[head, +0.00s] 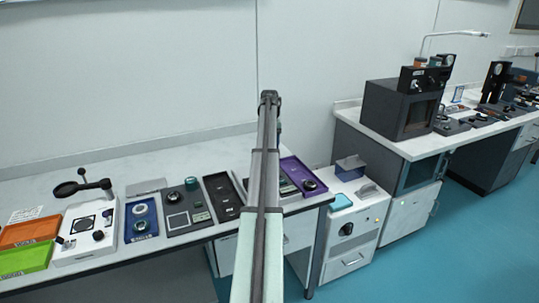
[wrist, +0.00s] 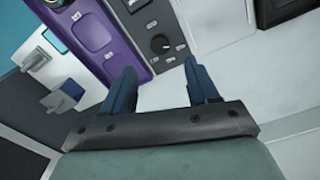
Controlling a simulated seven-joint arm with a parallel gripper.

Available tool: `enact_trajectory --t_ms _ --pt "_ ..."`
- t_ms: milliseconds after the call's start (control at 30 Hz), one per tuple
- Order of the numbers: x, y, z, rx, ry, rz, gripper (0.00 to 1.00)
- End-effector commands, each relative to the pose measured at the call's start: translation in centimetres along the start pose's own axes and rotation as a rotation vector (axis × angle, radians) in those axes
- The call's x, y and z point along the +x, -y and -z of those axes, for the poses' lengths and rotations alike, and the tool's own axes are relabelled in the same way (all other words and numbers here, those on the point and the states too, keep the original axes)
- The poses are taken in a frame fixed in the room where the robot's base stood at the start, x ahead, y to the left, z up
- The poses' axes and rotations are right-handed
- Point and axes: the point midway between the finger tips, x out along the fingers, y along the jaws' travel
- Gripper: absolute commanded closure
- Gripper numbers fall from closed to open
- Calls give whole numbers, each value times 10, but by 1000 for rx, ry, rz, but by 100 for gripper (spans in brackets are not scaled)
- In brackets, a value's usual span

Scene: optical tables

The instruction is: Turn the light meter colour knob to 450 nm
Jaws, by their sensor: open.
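A dark grey panel with a round black knob (wrist: 160,43) shows in the wrist view, just beyond my fingertips; it looks like the light meter (wrist: 148,20). Small marks ring the knob, too small to read, so I cannot tell its setting. My gripper (wrist: 160,72) is open and empty, its two blue fingers apart on either side of the knob's direction and not visibly touching it. In the head view my arm covers part of the bench there; only a slice of the dark panel (head: 287,186) shows beside it, and my gripper cannot be made out.
A purple tray (wrist: 98,36) lies directly beside the panel; it also shows in the head view (head: 298,165). A black tray (head: 222,190), several instruments and orange and green trays (head: 25,260) line the bench to the left. A white cabinet (head: 355,215) stands right of the bench.

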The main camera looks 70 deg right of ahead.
Motion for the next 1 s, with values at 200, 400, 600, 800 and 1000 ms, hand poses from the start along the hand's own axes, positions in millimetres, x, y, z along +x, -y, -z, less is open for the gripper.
enact_trajectory --t_ms 200,400,600,800,1000 --pt "-32 0 1 0 -1 0 41" --pt "-44 0 0 0 1 0 41" --pt "-46 0 0 0 1 0 41" --pt "-46 0 0 0 1 0 41" --pt "-46 0 0 0 1 0 41"
